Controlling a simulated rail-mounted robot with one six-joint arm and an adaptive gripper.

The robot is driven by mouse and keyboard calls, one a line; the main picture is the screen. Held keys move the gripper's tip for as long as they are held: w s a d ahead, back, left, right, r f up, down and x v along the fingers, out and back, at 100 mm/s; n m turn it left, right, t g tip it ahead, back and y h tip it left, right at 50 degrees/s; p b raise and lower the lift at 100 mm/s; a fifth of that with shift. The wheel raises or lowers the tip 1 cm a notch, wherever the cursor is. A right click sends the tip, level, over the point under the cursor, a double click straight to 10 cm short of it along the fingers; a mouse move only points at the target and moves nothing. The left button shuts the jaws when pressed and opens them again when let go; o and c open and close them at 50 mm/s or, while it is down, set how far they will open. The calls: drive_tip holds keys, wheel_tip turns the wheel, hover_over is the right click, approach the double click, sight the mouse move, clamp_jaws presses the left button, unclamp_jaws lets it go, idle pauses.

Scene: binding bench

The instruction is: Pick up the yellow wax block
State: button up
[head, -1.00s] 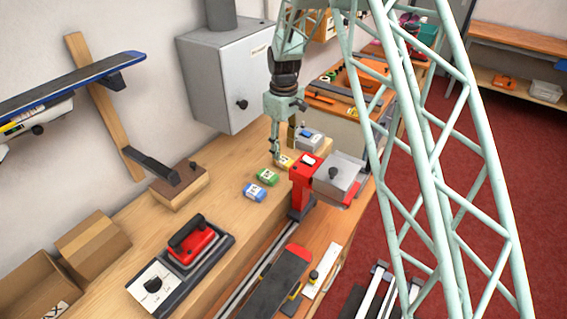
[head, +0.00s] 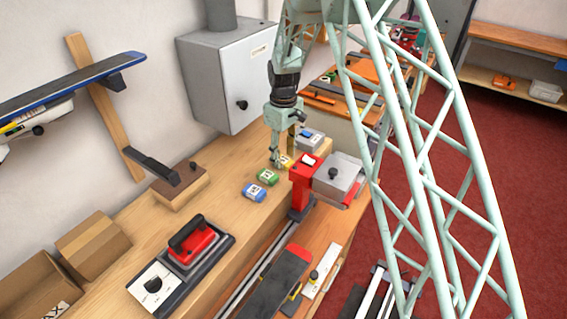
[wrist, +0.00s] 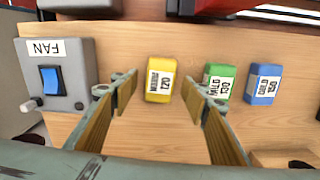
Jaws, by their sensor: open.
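The yellow wax block (wrist: 158,80) lies on the wooden bench, with a white label reading 120. In the head view my gripper (head: 281,160) hangs low over the bench and partly hides the yellow block (head: 288,160).
A green block (wrist: 219,83) and a blue block (wrist: 263,84) lie to the right in the wrist view. A grey fan switch box (wrist: 62,75) stands to the left. A red and grey clamp device (head: 303,185) stands close by in the head view.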

drive_tip(key=shift+f, duration=0.85)
drive_tip(key=shift+c, duration=0.4)
drive_tip(key=c, duration=0.9)
drive_tip(key=shift+r, duration=0.2)
drive_tip(key=shift+r, duration=1.6)
drive_tip(key=s+a, duration=0.1)
drive_tip(key=s, duration=0.4)
drive_tip(key=s+a+r, duration=0.1)
drive_tip(key=s, duration=0.4)
drive_tip(key=s+a+b, duration=0.1)
drive_tip(key=s, duration=0.4)
drive_tip(key=shift+s+a+r, duration=0.2)
drive_tip(key=shift+s+a, duration=0.1)
drive_tip(key=shift+a, duration=0.05)
drive_tip(key=shift+o, duration=0.5)
